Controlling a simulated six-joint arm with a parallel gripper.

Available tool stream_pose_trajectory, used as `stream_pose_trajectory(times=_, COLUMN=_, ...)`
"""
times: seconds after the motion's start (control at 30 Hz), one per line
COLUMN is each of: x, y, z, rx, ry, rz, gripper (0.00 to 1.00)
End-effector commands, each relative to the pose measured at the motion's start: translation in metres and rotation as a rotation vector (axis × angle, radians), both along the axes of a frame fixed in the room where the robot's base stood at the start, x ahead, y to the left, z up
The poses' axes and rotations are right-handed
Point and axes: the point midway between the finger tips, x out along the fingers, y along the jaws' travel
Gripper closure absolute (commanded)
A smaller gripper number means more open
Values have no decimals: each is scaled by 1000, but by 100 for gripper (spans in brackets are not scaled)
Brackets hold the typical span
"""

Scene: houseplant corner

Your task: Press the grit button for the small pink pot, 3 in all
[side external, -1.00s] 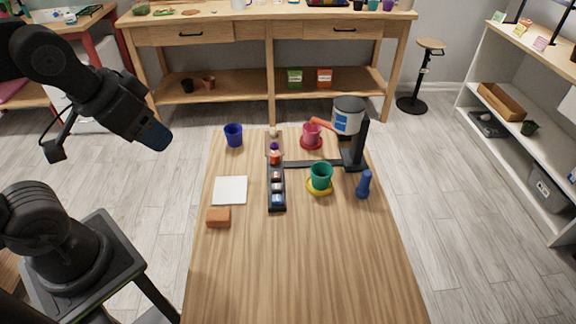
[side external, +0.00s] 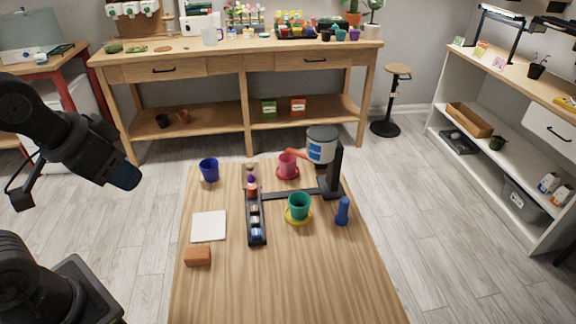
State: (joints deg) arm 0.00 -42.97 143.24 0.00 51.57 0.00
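The small pink pot (side external: 288,161) stands upright on a red saucer (side external: 288,174) near the table's far edge. A red-orange spout (side external: 296,153) from a grey and white drum (side external: 322,145) on a black stand (side external: 335,175) reaches to above it. A black strip (side external: 257,241) with several coloured buttons or knobs runs down the table to its left. Its labels are too small to read, so I cannot tell which is grit. My gripper (side external: 125,176) is in the air left of the table, well away from the strip. Its end looks dark blue; its fingers cannot be made out.
A green pot (side external: 299,204) on a yellow saucer (side external: 298,219), a blue bottle-like object (side external: 342,211), a blue pot (side external: 208,170), a white pad (side external: 209,226) and a brown block (side external: 197,257) stand around the strip. The table's near part is clear.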

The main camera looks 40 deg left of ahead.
Motion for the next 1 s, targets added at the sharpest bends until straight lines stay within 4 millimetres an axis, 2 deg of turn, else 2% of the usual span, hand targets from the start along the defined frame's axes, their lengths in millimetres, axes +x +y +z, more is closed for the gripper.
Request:
stream_pose_trajectory(times=0.03, x=0, y=0, z=0, rx=0, ry=0, rz=0, gripper=66)
stream_pose_trajectory(times=0.4, x=0, y=0, z=0, rx=0, ry=0, rz=0, gripper=100)
stream_pose_trajectory(times=1.0, x=0, y=0, z=0, rx=0, ry=0, rz=0, gripper=100)
